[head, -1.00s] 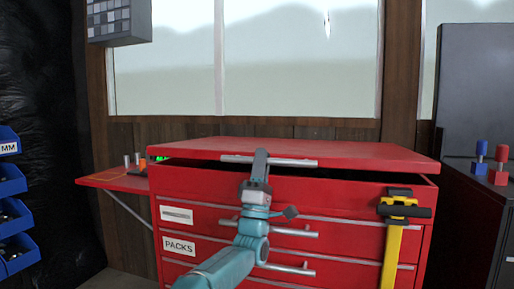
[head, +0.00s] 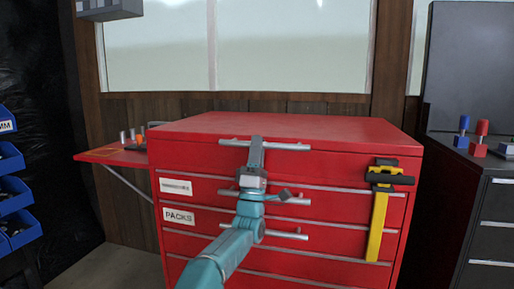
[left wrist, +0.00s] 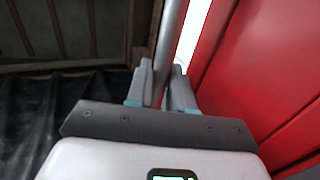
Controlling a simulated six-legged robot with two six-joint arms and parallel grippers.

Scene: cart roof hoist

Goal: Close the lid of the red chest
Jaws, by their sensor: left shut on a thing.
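The red chest (head: 300,162) stands in front of me in the head view, with several drawers and grey bar handles. Its lid (head: 290,128) lies flat on top, and no dark gap shows under it. My left gripper (head: 256,142) is at the grey bar handle (head: 290,146) on the lid's front edge. In the left wrist view my left gripper (left wrist: 163,85) has its fingers shut around the bar handle (left wrist: 170,35), with the red chest front (left wrist: 265,75) on the right. My right gripper is not in view.
A yellow and black clamp-like tool (head: 378,215) hangs on the chest's right front. A red side shelf (head: 112,155) juts out left with small items on it. Blue bins (head: 14,190) stand far left. A dark cabinet (head: 490,210) stands close on the right.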

